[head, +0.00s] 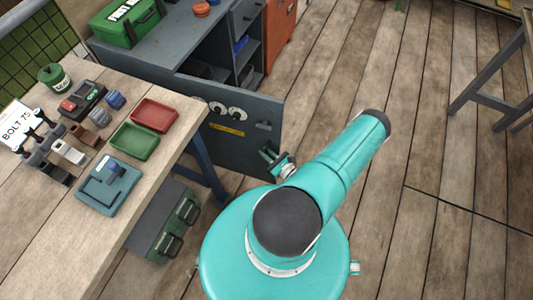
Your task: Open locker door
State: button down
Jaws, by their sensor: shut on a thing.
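The locker door (242,145) is a dark grey panel with two cartoon eyes and a yellow label. It stands swung out from the dark grey locker (165,42), whose inside shows behind it. A small dark fitting (264,126) shows near the door's right edge. My gripper (269,157) is at the lower right part of the door's face, shut on the door. The exact part between its fingers is too small to tell. My teal arm hides part of the floor in front of the door.
A wooden workbench (150,89) with trays and tools stands at left, close to the door. A green case (162,225) is under it. An orange cabinet (279,32) is behind the door. A metal-legged stand (487,80) is at right. The plank floor between is clear.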

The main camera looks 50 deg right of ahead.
jog(key=shift+a, duration=0.15)
dwell(0.3)
jog(key=c, duration=1.8)
grip_release()
jog(key=shift+s, duration=0.1)
jog(key=s+a, duration=0.1)
jog(key=s, duration=1.2)
jog(key=shift+s+a, duration=0.15)
jog(key=shift+s, duration=0.1)
